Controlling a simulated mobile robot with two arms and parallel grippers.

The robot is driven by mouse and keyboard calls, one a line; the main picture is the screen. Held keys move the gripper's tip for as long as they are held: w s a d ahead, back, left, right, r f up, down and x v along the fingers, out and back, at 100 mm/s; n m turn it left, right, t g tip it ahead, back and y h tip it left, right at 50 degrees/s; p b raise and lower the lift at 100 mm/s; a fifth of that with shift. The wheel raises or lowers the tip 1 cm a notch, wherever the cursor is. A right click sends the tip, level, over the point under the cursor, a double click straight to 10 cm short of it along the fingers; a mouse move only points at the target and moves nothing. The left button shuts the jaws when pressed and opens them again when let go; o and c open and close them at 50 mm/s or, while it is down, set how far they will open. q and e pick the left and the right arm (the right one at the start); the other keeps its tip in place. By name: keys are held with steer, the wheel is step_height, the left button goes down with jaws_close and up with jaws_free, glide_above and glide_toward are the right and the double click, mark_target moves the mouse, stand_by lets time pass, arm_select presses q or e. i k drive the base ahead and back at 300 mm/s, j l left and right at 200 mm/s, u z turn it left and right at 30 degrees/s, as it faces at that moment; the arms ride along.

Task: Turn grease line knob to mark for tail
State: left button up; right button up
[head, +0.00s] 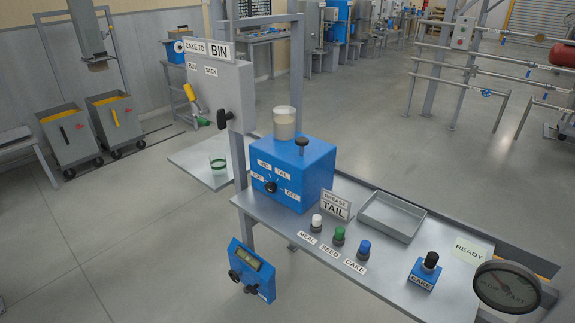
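The grease line box (315,174) is a blue cube on the grey bench. Its front carries a dark knob (271,186) with labels around it: MID and TAIL above, TOP at the left, OFF at the right. Which label the knob points to is too small to tell. A sign reading GREASE TAIL (336,206) stands just right of the box. A clear jar (285,123) and a dark-topped lever (302,145) are on top of the box. Neither of my grippers is in view.
A grey CAKE TO BIN panel (222,92) stands left of the box. A blue unit (251,270) hangs below.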

mark_target(271, 188)
steer(key=i+j+z, duration=0.1)
steer(key=i+j, duration=0.25)
steer(key=j, duration=0.15)
steer(key=i+j+z, duration=0.1)
steer(key=i+j, duration=0.2)
steer(key=j, duration=0.2)
